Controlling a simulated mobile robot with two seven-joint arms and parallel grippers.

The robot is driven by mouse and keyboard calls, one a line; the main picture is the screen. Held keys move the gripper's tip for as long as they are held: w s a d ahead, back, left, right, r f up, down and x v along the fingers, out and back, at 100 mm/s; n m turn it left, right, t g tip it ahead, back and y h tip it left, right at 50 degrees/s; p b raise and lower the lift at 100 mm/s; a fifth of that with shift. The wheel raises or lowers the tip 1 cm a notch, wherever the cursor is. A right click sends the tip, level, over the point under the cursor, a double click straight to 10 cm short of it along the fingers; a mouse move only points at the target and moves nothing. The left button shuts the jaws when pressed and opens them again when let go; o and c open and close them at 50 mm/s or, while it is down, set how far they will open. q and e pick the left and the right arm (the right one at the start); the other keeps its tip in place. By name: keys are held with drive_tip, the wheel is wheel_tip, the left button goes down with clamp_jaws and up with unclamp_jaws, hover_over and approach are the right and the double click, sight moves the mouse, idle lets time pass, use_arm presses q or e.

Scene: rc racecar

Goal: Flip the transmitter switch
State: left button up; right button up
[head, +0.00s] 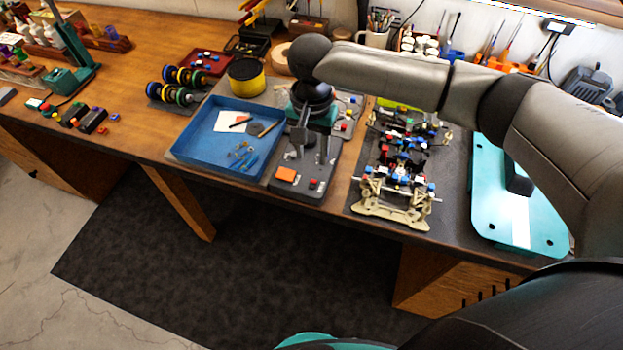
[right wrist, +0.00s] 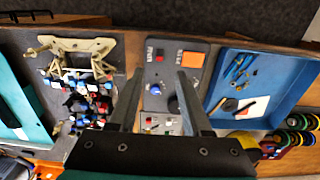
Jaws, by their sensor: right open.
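The transmitter appears to be a dark grey panel box (head: 312,190) at the front of the bench, between a blue tray and a racecar chassis. It carries an orange-red block (head: 287,174) at its front left and a small red part at its front right. In the right wrist view the orange-red block (right wrist: 191,59), the small red part (right wrist: 160,53) and a blue knob (right wrist: 173,105) show. I cannot tell which part is the switch. My right gripper (head: 313,151) is open and empty above the panel, its fingers pointing toward its front edge. My left gripper is out of view.
The blue tray (head: 197,150) holds small parts left of the panel. The racecar chassis (head: 392,215) lies on a dark mat to the right, with a teal plate (head: 485,205) beyond it. A yellow tin (head: 246,78) stands behind the tray. The bench's front edge is close to the panel.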

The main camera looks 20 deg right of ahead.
sight(312, 188)
wheel_tip(312, 188, down, 11)
drive_tip(key=shift+r+b, duration=0.1)
drive_tip(key=shift+b, duration=0.35)
clamp_jaws()
idle(0.4)
